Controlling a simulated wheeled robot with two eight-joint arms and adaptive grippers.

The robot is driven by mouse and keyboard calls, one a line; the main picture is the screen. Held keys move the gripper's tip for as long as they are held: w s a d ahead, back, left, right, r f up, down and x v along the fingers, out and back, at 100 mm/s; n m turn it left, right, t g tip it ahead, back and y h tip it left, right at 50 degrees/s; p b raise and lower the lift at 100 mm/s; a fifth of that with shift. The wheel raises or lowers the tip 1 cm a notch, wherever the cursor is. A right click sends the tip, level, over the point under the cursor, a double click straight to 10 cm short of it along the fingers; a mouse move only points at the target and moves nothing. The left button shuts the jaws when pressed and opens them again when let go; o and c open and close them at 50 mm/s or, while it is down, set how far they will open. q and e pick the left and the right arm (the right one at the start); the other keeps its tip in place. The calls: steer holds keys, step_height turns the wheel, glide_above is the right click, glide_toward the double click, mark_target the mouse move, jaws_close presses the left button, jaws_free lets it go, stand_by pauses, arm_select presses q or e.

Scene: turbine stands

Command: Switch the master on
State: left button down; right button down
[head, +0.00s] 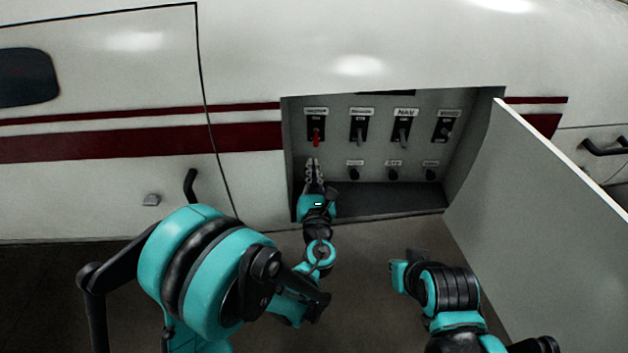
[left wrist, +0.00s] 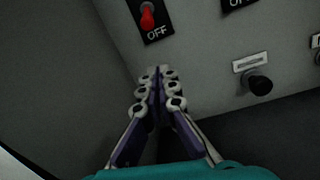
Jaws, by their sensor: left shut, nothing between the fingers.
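The red-levered switch (head: 316,137) is the leftmost of the upper row in the recessed panel, and its label is too blurred to read. Its lever points down, and in the left wrist view the red lever (left wrist: 147,18) sits just above the word OFF. My left gripper (head: 314,163) is shut and empty, its fingertips just below this switch and apart from it in the picture. The left wrist view shows the closed fingers (left wrist: 158,72) below the OFF marking. My right gripper (head: 410,258) is low, right of centre, and its fingers are not clear.
Other switches stand to the right, including one labelled NAV (head: 403,135). A row of small black knobs (head: 354,173) sits below. The open panel door (head: 545,190) juts out on the right. The recess's left wall is close to my left gripper.

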mark_target(315, 144)
arm_select(q)
steer(key=w, duration=0.3)
steer(key=shift+r, duration=0.35)
steer(key=r, duration=0.1)
steer(key=s+r, duration=0.1)
steer(key=r, duration=0.1)
steer(key=shift+s+d+r, duration=0.1)
steer(key=shift+s+d, duration=0.2)
steer(key=shift+s, duration=0.05)
steer(key=r+g+p, duration=0.1)
steer(key=g+p, duration=0.1)
steer(key=p, duration=0.1)
steer(key=s+r+g+p, duration=0.1)
steer(key=g+p, duration=0.1)
steer(key=p, duration=0.2)
steer(key=r+g+p, duration=0.1)
steer(key=r+p, duration=0.1)
steer(key=p, duration=0.1)
steer(key=shift+s+g+p, duration=0.15)
steer(key=shift+g+p, duration=0.2)
steer(key=shift+g, duration=0.05)
steer(key=shift+f, duration=0.25)
steer(key=shift+r, duration=0.1)
